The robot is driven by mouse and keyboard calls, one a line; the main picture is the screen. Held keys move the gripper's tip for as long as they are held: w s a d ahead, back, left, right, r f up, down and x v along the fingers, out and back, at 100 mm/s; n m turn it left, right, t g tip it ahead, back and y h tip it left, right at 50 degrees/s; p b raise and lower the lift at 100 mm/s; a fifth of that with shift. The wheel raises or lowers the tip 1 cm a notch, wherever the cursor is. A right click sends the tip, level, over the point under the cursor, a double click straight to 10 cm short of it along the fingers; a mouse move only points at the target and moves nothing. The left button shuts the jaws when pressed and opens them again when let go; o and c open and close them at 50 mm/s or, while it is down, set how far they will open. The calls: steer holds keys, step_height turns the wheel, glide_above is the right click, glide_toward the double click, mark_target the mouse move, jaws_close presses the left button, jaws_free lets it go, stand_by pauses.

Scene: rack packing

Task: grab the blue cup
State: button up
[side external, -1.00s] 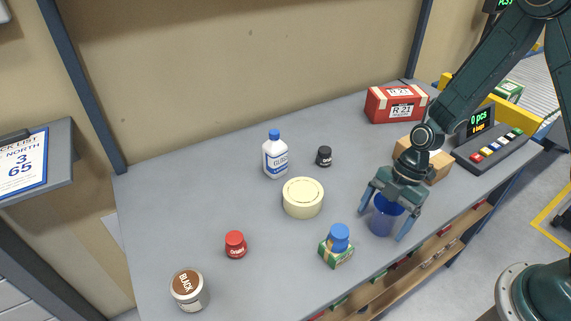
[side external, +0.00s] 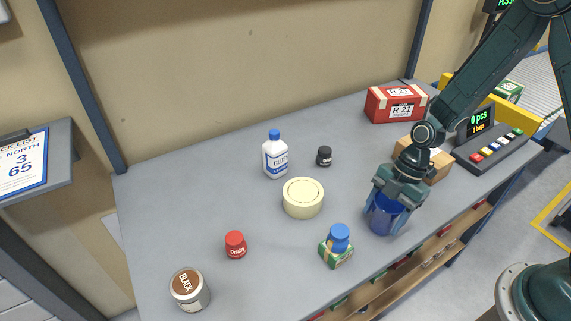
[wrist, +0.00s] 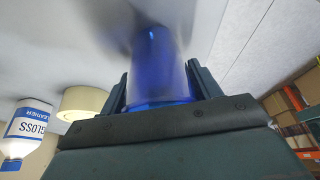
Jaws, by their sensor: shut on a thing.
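The blue cup (side external: 383,216) stands upright on the grey table near its front edge, at the right in the side view. My gripper (side external: 384,214) is above it with its fingers down on both sides, shut on the cup. In the wrist view the blue cup (wrist: 158,75) sits between the two dark fingers of my gripper (wrist: 163,86). My gripper hides part of the cup's rim.
A small green box with a blue-capped item (side external: 338,247) is just left of the cup. A cream roll (side external: 303,197) lies farther left. A cardboard box (side external: 436,165) and a button console (side external: 490,146) are behind my gripper.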

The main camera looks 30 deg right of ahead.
step_height(320, 180, up, 19)
steer(key=shift+r, duration=0.2)
stand_by(0.6)
steer(key=shift+d, duration=0.1)
stand_by(0.4)
